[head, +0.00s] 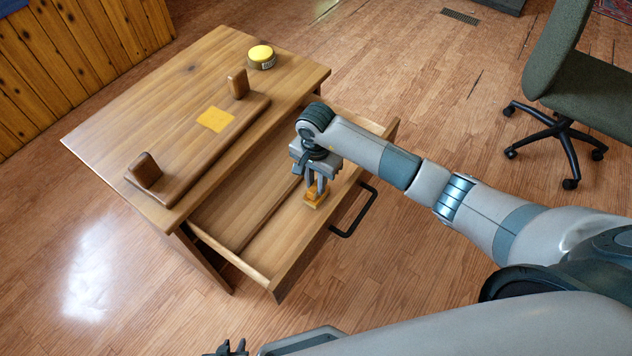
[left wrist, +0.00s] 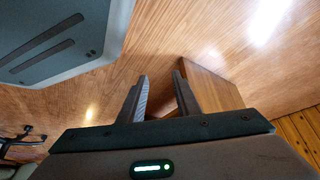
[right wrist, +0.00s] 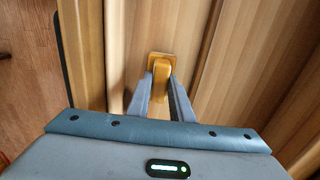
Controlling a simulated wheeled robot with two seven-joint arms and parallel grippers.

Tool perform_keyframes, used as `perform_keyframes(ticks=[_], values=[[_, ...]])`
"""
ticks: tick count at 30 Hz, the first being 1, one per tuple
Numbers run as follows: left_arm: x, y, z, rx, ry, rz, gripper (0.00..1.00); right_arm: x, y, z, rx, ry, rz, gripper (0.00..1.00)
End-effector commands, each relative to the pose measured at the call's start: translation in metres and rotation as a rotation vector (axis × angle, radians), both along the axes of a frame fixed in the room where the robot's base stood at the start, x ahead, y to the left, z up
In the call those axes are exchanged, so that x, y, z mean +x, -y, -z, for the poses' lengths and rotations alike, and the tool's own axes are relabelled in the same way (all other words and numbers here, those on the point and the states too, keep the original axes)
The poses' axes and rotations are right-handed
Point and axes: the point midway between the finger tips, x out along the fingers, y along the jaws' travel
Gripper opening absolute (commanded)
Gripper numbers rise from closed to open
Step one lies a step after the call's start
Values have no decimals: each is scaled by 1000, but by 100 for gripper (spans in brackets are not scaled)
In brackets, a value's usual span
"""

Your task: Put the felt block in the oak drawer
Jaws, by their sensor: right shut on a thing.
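The oak drawer (head: 232,247) is pulled open from the small wooden desk, with a black handle (head: 353,212) on its front. My right gripper (head: 317,188) reaches down into the drawer near its front. It is shut on a small yellow-orange block with a raised grip (head: 314,199), which looks like the felt block. In the right wrist view the block (right wrist: 160,66) sits between the fingertips over the drawer's wood floor; I cannot tell if it touches. My left gripper (left wrist: 161,82) is open and empty, away from the drawer; only its tip shows at the head view's bottom edge.
A green office chair (head: 585,75) stands at the right. The floor in front of the drawer is clear.

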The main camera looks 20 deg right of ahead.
Motion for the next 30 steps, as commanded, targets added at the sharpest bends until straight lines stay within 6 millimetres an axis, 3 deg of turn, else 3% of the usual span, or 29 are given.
perform_keyframes(ticks=[1,2,4,20,30], values=[[-1,-1,2,1,-7,-2,30,0,0,2,0,0,0,0],[-1,-2,2,3,-11,-4,30,0,0,2,0,0,0,22],[-2,-3,1,4,-14,-6,30,0,0,1,0,0,0,38],[-12,-2,1,1,-6,-3,30,1,0,-5,0,3,0,38],[-11,-7,8,12,-51,-7,30,2,1,-56,-1,6,-2,38]])
